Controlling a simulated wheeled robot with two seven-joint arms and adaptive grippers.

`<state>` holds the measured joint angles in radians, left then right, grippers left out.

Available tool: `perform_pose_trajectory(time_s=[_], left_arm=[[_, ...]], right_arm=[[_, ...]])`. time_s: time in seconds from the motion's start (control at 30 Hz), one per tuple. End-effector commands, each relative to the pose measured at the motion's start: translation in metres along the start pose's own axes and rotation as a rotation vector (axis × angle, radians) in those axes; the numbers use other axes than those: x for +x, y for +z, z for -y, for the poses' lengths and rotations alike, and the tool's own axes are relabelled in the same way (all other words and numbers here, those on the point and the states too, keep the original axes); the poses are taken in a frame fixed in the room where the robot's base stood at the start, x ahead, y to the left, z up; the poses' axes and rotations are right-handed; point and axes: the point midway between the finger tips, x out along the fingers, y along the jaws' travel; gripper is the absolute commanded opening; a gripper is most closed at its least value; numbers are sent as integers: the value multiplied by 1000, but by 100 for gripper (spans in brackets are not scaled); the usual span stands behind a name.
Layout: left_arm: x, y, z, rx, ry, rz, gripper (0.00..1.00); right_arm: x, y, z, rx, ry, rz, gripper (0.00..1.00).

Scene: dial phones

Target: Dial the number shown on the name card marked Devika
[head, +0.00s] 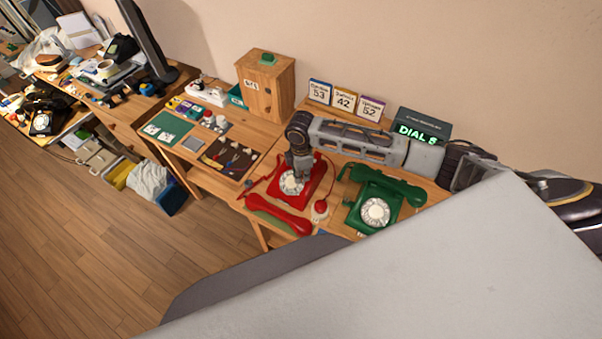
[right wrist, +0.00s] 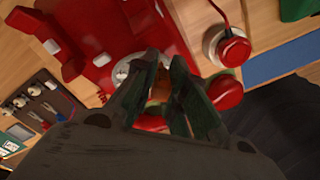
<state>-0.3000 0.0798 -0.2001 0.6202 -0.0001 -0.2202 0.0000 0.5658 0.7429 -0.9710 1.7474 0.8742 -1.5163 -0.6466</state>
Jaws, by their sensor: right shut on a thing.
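A red rotary phone (head: 311,190) with a white dial (head: 291,184) stands on the wooden desk. Its red handset (head: 281,219) lies off it, in front. My right gripper (head: 298,178) points down over this dial. In the right wrist view its dark fingers (right wrist: 160,85) are closed around a small orange-brown thing, partly hidden, close by the dial (right wrist: 122,73). A green rotary phone (head: 384,197) stands to the right. Three name cards (head: 343,99) behind read 53, 42 and 52; their names are too small to read surely. My left gripper is out of view.
A dark box's display (head: 417,133) reads DIAL and what looks like 5. A round red knob (head: 321,205) sits between the phones. A wooden cabinet (head: 266,88) stands behind left. A tool mat (head: 229,158) lies left of the red phone.

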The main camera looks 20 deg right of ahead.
Motion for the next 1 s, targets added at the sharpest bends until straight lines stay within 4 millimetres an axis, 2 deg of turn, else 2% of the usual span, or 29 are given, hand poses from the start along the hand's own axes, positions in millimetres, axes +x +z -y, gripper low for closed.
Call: perform_pose_trajectory(time_s=[0.33, 1.0], left_arm=[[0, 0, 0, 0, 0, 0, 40], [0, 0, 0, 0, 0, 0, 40]], right_arm=[[5, -4, 9, 0, -2, 0, 3], [7, -9, 14, -1, 0, -1, 3]])
